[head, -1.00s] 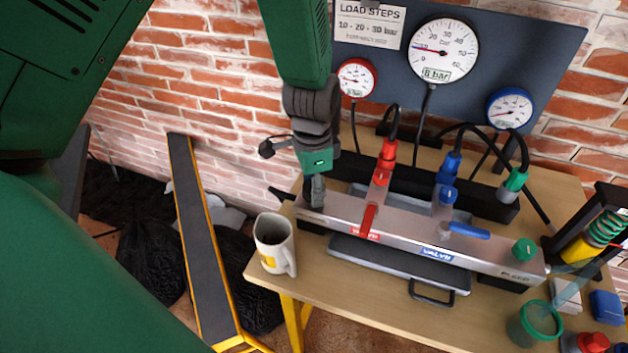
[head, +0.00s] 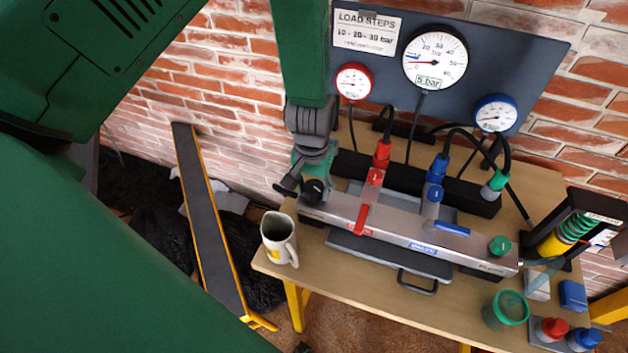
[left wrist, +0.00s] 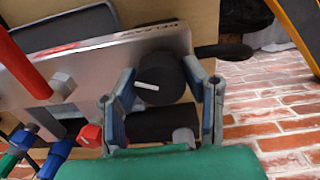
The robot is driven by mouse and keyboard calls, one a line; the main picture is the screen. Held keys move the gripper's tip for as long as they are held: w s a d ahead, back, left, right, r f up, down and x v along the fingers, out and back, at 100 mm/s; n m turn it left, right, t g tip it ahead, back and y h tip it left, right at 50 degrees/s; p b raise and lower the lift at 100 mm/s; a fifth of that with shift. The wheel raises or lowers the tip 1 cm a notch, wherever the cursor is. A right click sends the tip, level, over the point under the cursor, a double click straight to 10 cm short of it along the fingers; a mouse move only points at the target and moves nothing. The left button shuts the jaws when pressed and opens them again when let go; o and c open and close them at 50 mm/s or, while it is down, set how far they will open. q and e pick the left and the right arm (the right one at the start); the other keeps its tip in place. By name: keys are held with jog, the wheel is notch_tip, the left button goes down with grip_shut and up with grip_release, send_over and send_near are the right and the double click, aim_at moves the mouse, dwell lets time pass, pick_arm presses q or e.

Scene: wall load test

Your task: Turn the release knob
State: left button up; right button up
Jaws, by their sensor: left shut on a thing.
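The release knob (left wrist: 160,78) is round and black with a white line across its face. It sits at the end of the grey metal manifold (left wrist: 110,65), beside the letters of its label. My left gripper (head: 305,187) is at the left end of the manifold in the head view. In the left wrist view its two fingers stand on either side of the knob and are shut on it. The white line lies nearly level, slightly tilted. In the head view the gripper mostly hides the knob. My right gripper is not in view.
A white mug (head: 279,238) stands close to my left gripper. Red (head: 363,218) and blue (head: 452,229) valve handles stick out from the manifold. The large gauge (head: 435,58) reads 5 bar. A green cup (head: 505,310) is at the table's front right.

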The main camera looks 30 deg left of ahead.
aim_at(314, 187)
pick_arm(q)
jog(key=n+p, duration=0.2)
jog(key=n, duration=0.2)
jog(key=shift+n, duration=0.4)
dwell(0.4)
jog(key=o, duration=1.2)
jog(key=shift+c, duration=0.2)
jog(key=shift+w+r, duration=0.1)
jog(key=shift+r, duration=0.4)
notch_tip(314, 187, up, 11)
jog(key=shift+f, duration=0.1)
